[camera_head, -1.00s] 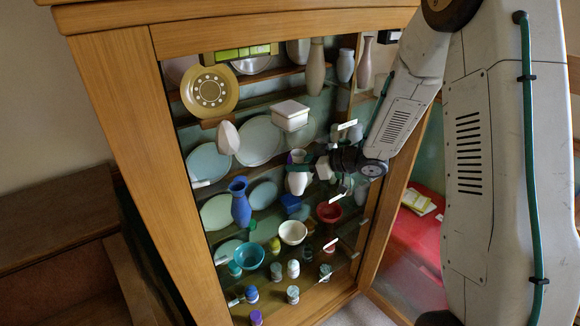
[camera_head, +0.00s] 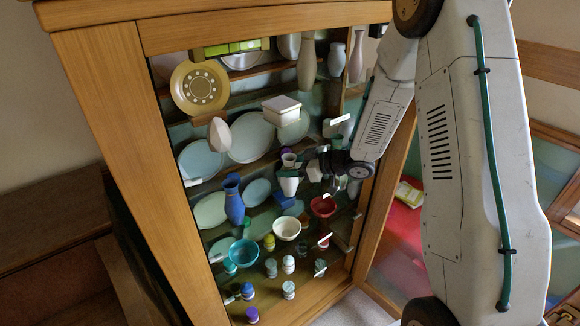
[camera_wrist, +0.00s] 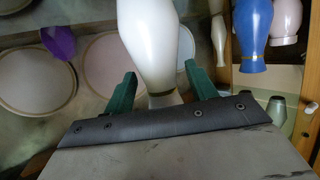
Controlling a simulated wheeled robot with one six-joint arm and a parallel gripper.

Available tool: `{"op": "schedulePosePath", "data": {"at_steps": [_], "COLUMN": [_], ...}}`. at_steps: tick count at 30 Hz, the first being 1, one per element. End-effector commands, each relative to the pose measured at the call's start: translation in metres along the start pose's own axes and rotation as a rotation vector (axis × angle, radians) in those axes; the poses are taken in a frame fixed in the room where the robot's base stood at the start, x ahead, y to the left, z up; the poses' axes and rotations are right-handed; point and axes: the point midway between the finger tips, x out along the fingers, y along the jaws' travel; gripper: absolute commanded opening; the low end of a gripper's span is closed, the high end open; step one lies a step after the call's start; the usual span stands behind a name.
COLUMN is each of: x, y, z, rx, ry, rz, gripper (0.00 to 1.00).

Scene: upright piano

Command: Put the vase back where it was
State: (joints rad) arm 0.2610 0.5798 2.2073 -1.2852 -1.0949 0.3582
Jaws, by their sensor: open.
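A white vase (camera_head: 289,184) is upright in the middle of the open cabinet, at the middle shelf level. My gripper (camera_head: 304,170) reaches it from the right. In the wrist view my gripper (camera_wrist: 159,86) is open, with one green finger on each side of the white vase's (camera_wrist: 152,45) narrow lower part. Small gaps seem to show beside the vase. Its top is cut off in the wrist view, and its contact with the shelf is hard to make out.
A blue vase (camera_head: 234,200) stands to the left and a white bowl (camera_head: 287,228) in front. A red bowl (camera_head: 323,207) is close below my gripper. Plates (camera_head: 250,138) lean behind, and a white lidded box (camera_head: 282,109) sits above. The cabinet's wooden frame (camera_head: 387,200) borders the right.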

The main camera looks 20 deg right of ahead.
Motion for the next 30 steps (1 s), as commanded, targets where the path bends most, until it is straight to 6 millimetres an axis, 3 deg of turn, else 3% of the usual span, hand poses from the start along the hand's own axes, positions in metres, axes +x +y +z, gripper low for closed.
{"op": "schedulePosePath", "data": {"at_steps": [5, 18, 24, 30], "x": [-0.016, -0.103, -0.119, -0.120], "y": [0.001, 0.001, 0.000, 0.000], "z": [0.000, 0.000, 0.000, 0.000], "rx": [0.001, 0.000, 0.001, 0.001], "ry": [0.001, 0.001, 0.000, 0.000], "rz": [0.004, 0.004, 0.001, 0.000], "gripper": [0.56, 0.56, 0.56, 0.56]}}
